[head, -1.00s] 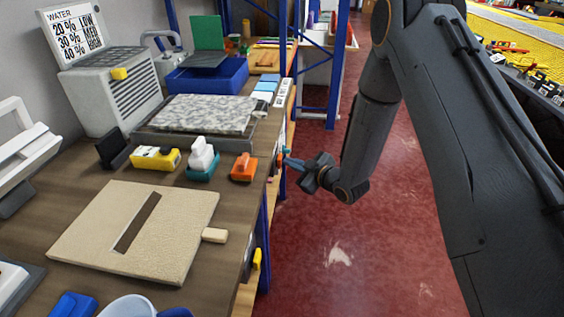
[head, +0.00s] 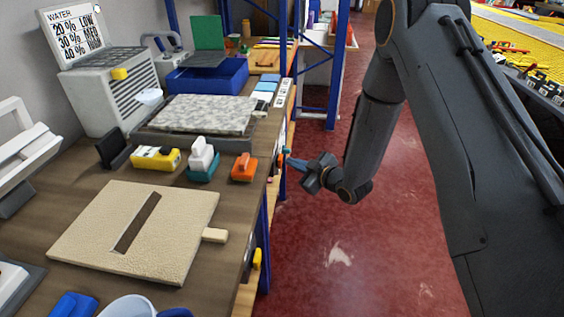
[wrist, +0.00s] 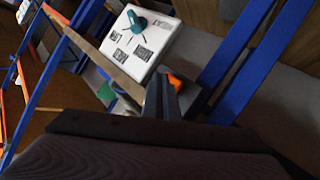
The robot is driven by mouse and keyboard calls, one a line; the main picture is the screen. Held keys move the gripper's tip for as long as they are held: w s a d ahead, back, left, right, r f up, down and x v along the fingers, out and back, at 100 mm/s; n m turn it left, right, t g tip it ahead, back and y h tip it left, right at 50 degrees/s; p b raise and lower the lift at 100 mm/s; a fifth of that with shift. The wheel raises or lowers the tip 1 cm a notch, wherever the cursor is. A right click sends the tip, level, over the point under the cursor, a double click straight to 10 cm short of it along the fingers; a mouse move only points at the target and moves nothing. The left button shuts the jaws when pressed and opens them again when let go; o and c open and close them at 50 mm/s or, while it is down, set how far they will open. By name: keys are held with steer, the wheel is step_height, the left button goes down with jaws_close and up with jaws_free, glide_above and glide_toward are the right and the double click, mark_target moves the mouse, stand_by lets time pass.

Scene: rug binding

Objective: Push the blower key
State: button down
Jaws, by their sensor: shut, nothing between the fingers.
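A grey louvred box (head: 110,88) stands at the back left of the bench in the head view. A yellow key (head: 119,74) sticks out on its front; this looks like the blower and its key, though no label names it. My gripper (head: 294,163) is shut and empty, off the bench's right edge, far to the right of and lower than the yellow key. In the wrist view the shut fingers (wrist: 160,88) are near the lower edge of a white panel (wrist: 140,45) with a teal knob (wrist: 137,22). The yellow key is not in the wrist view.
A sign (head: 73,33) reading WATER stands above the grey box. A speckled slab (head: 205,114), a blue bin (head: 210,75) and an orange-handled block (head: 244,168) lie on the bench. Blue rack posts (head: 338,65) stand close to my gripper. The red floor is clear.

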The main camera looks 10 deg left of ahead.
steer(key=shift+d, duration=0.3)
steer(key=shift+s+d, duration=0.1)
steer(key=shift+d, duration=2.4)
